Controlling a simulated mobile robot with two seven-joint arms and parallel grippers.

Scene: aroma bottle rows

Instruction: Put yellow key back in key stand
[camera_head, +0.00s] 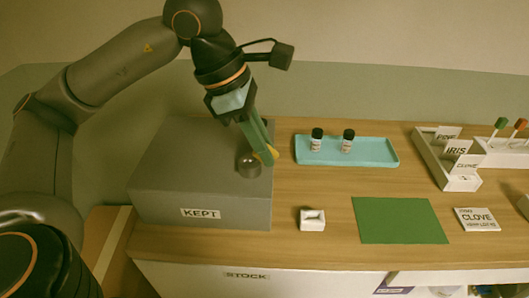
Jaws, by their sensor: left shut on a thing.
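My left gripper (261,147) comes down from above, at the right edge of the grey box labelled KEPT (165,150). It is shut on the yellow key (270,155), of which only a small yellow part shows between and beside the fingers. A round dark metal knob or lock (249,167) sits on the box top, right beside the fingertips; I cannot tell whether the key touches it. The key stand (505,151) is the pale holder at the far right, with a green key (501,124) and an orange key (520,124) standing in it. My right gripper is not in view.
A turquoise tray (375,157) holds two small dark-capped bottles (317,140). A pale divider rack (440,165) with labelled cards stands left of the key stand. A green mat (400,220), a CLOVE card (477,219) and a small white block (312,220) lie in front.

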